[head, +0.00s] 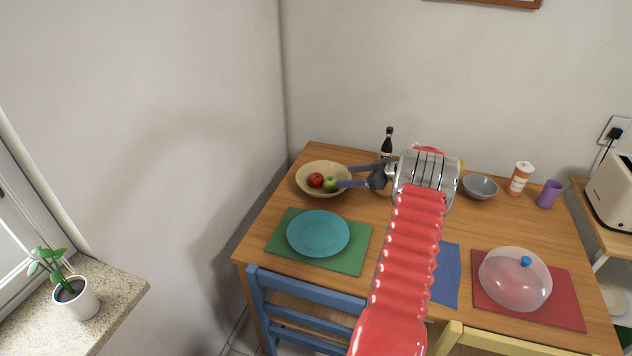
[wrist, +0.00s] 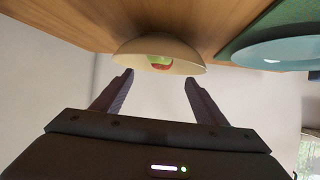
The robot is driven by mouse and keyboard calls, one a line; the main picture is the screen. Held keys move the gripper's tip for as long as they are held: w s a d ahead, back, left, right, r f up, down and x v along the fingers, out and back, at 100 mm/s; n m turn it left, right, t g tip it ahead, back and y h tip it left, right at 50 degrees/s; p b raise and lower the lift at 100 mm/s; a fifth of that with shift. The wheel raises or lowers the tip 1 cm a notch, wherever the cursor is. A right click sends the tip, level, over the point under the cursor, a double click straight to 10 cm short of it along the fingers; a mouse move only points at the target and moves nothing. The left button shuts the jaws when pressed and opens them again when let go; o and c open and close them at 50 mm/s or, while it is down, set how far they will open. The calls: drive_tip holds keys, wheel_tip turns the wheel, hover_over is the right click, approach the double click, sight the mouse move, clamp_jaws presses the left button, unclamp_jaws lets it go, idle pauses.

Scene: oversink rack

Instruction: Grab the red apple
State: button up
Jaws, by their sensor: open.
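The red apple (head: 316,180) lies in a beige bowl (head: 312,166) at the back left of the table, beside a green apple (head: 330,184). In the wrist view the bowl (wrist: 190,66) appears ahead, between the fingers. Its rim hides much of the red apple (wrist: 163,67) and the green apple (wrist: 158,58). My gripper (head: 344,176) is open and empty, pointing left, with its fingertips by the bowl's right side in the head view. The wrist view shows my gripper's fingers (wrist: 158,77) spread wide, short of the bowl.
A dark bottle (head: 387,146) stands behind my gripper. A teal plate (head: 318,233) on a green mat (head: 350,261) lies in front of the bowl. A grey bowl (head: 480,187), an orange-and-white bottle (head: 520,178) and a purple cup (head: 549,194) stand right. A blue chair (head: 310,292) is at the front.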

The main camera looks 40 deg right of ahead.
sight(322, 179)
drive_tip(key=x, duration=0.8)
drive_tip(key=shift+w, duration=0.1)
drive_tip(key=shift+a+f, duration=0.1)
drive_tip(key=x, duration=0.5)
drive_tip(key=shift+a+f, duration=0.1)
drive_tip(key=shift+f, duration=0.15)
drive_tip(key=c, duration=1.1)
drive_tip(key=shift+c, duration=0.2)
